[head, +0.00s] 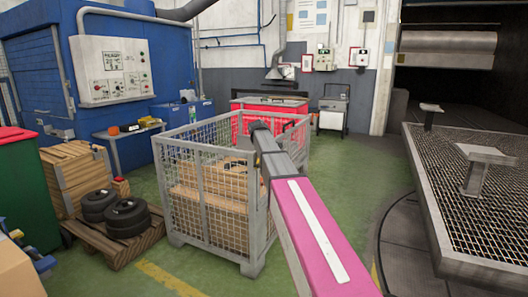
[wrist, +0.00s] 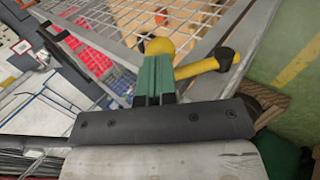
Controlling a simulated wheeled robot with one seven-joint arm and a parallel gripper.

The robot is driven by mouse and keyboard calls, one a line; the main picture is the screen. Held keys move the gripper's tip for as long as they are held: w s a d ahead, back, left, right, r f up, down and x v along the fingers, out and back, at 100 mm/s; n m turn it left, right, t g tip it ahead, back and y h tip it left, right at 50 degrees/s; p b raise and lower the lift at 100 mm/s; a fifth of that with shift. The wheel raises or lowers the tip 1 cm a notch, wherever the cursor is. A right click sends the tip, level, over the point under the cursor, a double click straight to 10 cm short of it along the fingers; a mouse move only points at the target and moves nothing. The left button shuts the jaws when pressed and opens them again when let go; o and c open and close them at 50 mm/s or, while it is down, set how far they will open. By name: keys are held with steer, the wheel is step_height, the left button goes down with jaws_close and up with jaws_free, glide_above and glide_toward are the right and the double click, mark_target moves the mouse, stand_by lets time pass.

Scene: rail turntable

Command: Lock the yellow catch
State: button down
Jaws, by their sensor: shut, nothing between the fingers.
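The yellow catch (wrist: 200,68) shows in the wrist view at the top rail of a wire-mesh cage. It has a yellow bar with a black end on the right and a rounded yellow part behind my fingertips. My gripper (wrist: 155,62) has green fingers that are shut and empty. The fingers overlap the catch's left part and hide where the bar meets the rounded part. I cannot tell whether they touch it. In the head view my arm reaches over the cage, and neither the catch nor my fingers can be made out.
The mesh cage (head: 211,205) stands on the green floor and holds cardboard boxes. Left of it is a pallet (head: 118,250) with black tyres (head: 128,216). A red bin (head: 270,105) stands behind. On the right is a raised grated platform (head: 478,190). Green floor is clear between cage and platform.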

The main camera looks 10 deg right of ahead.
steer(key=shift+w+d+f+g+y, duration=0.25)
steer(key=shift+w+d+g+y, duration=0.2)
steer(key=shift+w+g, duration=0.15)
steer(key=shift+w+d+f+g+y, duration=0.2)
steer(key=shift+w+d+g+y, duration=0.1)
steer(key=shift+w+g+y, duration=0.25)
steer(key=w+d+f+g+y, duration=0.1)
steer(key=w+d+f+g, duration=0.1)
steer(key=f, duration=0.3)
steer(key=shift+w+d+g+y, duration=0.2)
steer(key=shift+w+g+y, duration=0.15)
steer(key=shift+w, duration=0.15)
steer(key=shift+f, duration=0.1)
step_height(320, 180, up, 14)
steer(key=w+d, duration=0.2)
